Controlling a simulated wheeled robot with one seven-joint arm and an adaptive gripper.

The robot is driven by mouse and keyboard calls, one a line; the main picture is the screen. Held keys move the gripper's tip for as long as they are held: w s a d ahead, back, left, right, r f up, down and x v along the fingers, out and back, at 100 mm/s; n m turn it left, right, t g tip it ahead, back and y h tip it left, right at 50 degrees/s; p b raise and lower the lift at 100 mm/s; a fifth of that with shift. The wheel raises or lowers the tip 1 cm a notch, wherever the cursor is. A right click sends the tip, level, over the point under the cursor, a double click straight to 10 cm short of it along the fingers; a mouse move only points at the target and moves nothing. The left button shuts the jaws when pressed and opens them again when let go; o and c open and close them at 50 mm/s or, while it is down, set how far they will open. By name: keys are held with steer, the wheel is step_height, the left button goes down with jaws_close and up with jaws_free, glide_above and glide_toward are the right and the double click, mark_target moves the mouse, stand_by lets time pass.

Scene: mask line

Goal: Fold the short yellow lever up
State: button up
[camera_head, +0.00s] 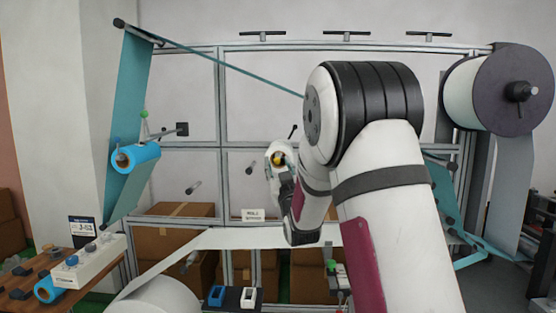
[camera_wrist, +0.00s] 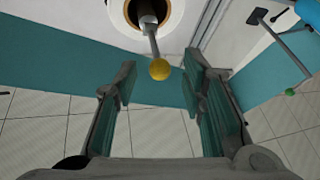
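The short yellow lever is a thin grey rod ending in a yellow ball (camera_wrist: 160,69). In the wrist view it hangs down from a grey shaft in the brown core of a white roll (camera_wrist: 114,14). My gripper (camera_wrist: 158,80) is open, with one finger on each side of the ball in the picture. I see no finger touching the ball, and I cannot tell the depth between them. In the head view a small yellow spot (camera_head: 278,159) shows at the end of my arm, where the lever's shape is unclear.
A blue roll (camera_head: 135,157) and a green-knobbed lever (camera_head: 144,115) are at the left. A large roll (camera_head: 508,90) hangs at the right. Teal web crosses behind the fingers in the wrist view. A metal frame (camera_head: 221,100) stands behind my arm.

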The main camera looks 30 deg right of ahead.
steer(key=shift+x, duration=1.35)
jaws_close()
